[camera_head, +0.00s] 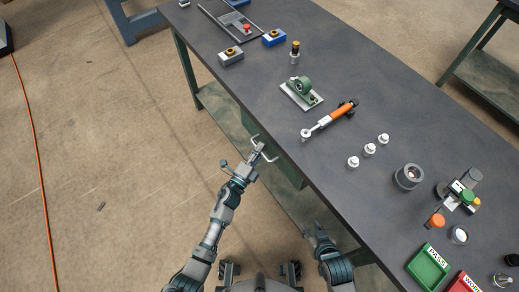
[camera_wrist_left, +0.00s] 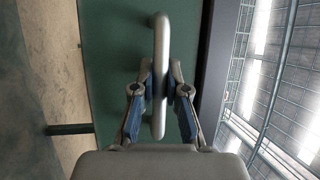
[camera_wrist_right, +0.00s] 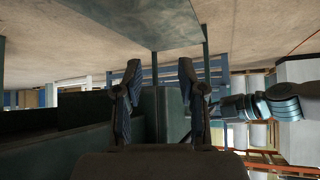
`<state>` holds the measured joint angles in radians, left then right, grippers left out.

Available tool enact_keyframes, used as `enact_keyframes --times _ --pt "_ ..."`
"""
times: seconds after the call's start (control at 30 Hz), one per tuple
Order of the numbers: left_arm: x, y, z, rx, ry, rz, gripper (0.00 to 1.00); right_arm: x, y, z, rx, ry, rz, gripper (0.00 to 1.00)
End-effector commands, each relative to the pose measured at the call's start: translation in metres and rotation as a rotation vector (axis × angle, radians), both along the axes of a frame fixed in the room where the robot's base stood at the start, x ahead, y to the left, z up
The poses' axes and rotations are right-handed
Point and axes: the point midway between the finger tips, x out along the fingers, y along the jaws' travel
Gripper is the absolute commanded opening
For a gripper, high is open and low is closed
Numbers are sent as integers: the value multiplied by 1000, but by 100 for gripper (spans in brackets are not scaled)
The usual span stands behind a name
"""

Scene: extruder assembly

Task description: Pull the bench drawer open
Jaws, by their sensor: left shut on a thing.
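The drawer handle (camera_wrist_left: 161,32) is a pale grey bar in front of the green drawer front (camera_wrist_left: 110,65) in the left wrist view. My left gripper (camera_wrist_left: 160,85) is shut on this bar, with one blue-padded finger on each side. In the head view, my left gripper (camera_head: 257,155) holds the handle (camera_head: 268,157) beside the bench's near long edge. The tabletop hides most of the drawer there, and I cannot tell how far out it is. My right gripper (camera_wrist_right: 160,85) is open and empty, with its fingers apart, and is below the bench edge.
The dark bench top (camera_head: 345,165) holds an orange-handled tool (camera_head: 335,117), a green part on a plate (camera_head: 301,91), several small white pieces, a green tray (camera_head: 429,268) and a red tray (camera_head: 464,286). The floor left of the bench is clear around my left arm.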

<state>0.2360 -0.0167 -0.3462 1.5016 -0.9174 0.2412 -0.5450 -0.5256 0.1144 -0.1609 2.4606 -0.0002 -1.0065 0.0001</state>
Motion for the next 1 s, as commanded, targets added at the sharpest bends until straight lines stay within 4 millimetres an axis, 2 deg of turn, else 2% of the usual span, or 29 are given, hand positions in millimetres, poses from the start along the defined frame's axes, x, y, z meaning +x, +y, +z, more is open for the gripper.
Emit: enact_keyframes --times 0.17,0.37,0.8,1.0 --pt "-5 4 -3 3 5 -1 0 -2 -1 0 -5 16 0 40" --pt "-22 27 -2 6 7 -1 0 -30 -10 -8 -39 157 -5 40" --pt "-91 121 -4 7 10 -3 0 -113 -38 -18 -132 570 -30 40" --pt "-120 161 -5 5 12 -3 0 -106 -36 -39 -131 568 -28 40"
